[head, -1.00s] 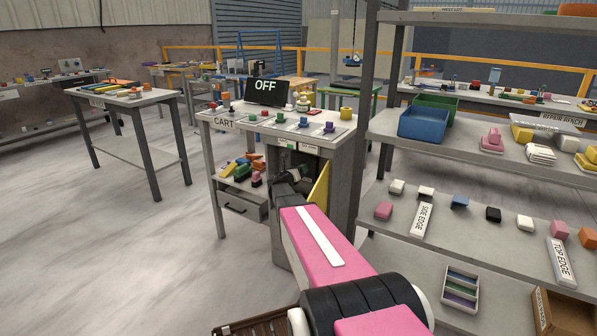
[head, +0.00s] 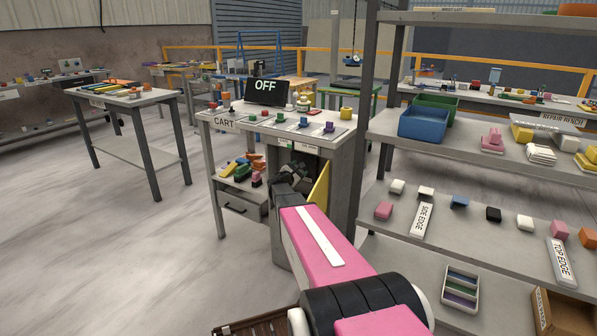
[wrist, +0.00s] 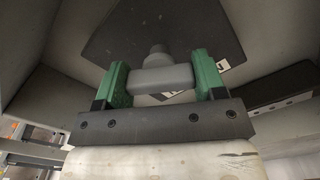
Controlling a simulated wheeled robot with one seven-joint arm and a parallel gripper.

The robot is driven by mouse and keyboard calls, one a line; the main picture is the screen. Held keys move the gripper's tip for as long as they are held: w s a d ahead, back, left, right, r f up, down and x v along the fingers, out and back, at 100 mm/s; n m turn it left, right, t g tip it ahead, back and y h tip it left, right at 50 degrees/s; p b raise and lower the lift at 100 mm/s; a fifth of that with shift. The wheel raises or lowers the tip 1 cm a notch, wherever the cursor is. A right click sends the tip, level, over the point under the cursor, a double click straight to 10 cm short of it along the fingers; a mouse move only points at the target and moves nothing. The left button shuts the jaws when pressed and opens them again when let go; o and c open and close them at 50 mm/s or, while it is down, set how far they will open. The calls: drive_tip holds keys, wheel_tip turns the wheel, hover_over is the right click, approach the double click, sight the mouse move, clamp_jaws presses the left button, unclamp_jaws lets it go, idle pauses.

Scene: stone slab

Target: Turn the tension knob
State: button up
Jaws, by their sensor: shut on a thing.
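The tension knob (wrist: 162,80) is a grey bar-shaped handle on a round stub, set on a dark plate (wrist: 110,40) inside the cart. My gripper (wrist: 161,77) is shut on the knob, with one green finger against each end of the bar. A white label with dark lettering lies partly hidden behind the knob and the right finger. In the head view my gripper reaches into the open front bay of the cart (head: 335,150), under its top. The knob cannot be made out in that view.
A screen reading OFF (head: 266,92) stands on the cart top among several small coloured objects. A yellow panel (head: 319,188) is right of my arm. Grey walls enclose the gripper closely.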

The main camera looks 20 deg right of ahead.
drive_tip(key=m, duration=0.4)
drive_tip(key=shift+m, duration=2.1)
drive_tip(key=o, duration=0.9)
drive_tip(key=shift+s+a, duration=0.1)
drive_tip(key=v, duration=1)
drive_tip(key=shift+s+a, duration=0.2)
drive_tip(key=shift+a, duration=0.05)
